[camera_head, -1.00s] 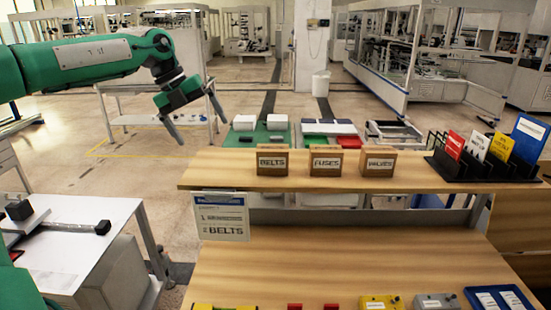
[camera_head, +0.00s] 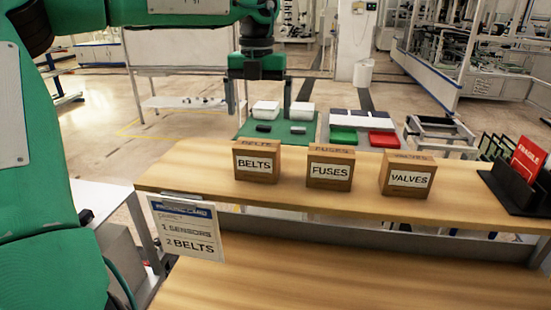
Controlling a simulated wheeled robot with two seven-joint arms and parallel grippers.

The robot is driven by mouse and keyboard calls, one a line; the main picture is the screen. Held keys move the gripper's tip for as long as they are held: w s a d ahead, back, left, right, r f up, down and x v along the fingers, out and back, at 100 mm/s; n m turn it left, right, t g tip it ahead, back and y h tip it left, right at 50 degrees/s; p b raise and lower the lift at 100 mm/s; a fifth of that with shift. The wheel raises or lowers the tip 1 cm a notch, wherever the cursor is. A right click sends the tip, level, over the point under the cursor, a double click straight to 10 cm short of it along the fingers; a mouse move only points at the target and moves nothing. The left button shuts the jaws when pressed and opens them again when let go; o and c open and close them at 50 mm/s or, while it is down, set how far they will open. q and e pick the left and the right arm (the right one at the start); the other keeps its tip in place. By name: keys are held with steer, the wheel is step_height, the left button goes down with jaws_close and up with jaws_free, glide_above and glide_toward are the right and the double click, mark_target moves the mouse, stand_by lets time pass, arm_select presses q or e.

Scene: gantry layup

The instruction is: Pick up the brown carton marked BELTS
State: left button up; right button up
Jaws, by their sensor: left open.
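The brown carton marked BELTS (camera_head: 257,163) stands upright on the wooden upper shelf (camera_head: 400,209), the leftmost of three cartons. My left gripper (camera_head: 259,108) is open and empty, with its fingers pointing down. In the picture it shows above the BELTS carton, with its fingertips apart from the carton. How far it is from the carton in depth is hard to tell. My right gripper is not in view.
The FUSES carton (camera_head: 329,168) and VALVES carton (camera_head: 407,175) stand to the right, with small gaps. A black rack (camera_head: 510,190) holds a red FRAGILE card (camera_head: 528,160) at the right end. A card (camera_head: 187,230) listing SENSORS and BELTS hangs at the shelf's front left.

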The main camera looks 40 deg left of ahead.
mark_target(256, 144)
arm_select(q)
steer(key=shift+s+f+p, duration=0.35)
steer(key=shift+s+f, duration=0.5)
steer(key=shift+f, duration=0.3)
step_height(256, 144, down, 3)
steer(key=shift+w+f+p, duration=0.1)
steer(key=shift+f+p, duration=0.05)
steer(key=shift+p, duration=0.15)
steer(key=shift+w+f, duration=0.2)
steer(key=shift+f, duration=0.35)
steer(key=shift+w+f, duration=0.15)
steer(key=shift+f, duration=0.35)
steer(key=shift+s+d+f+p, duration=0.1)
steer(key=shift+s+f+p, duration=0.2)
steer(key=shift+f+p, duration=0.15)
step_height(256, 144, down, 4)
steer(key=shift+r+p, duration=0.2)
steer(key=shift+p, duration=0.55)
steer(key=shift+w+f, duration=0.1)
steer(key=shift+f, duration=0.25)
steer(key=c, duration=1)
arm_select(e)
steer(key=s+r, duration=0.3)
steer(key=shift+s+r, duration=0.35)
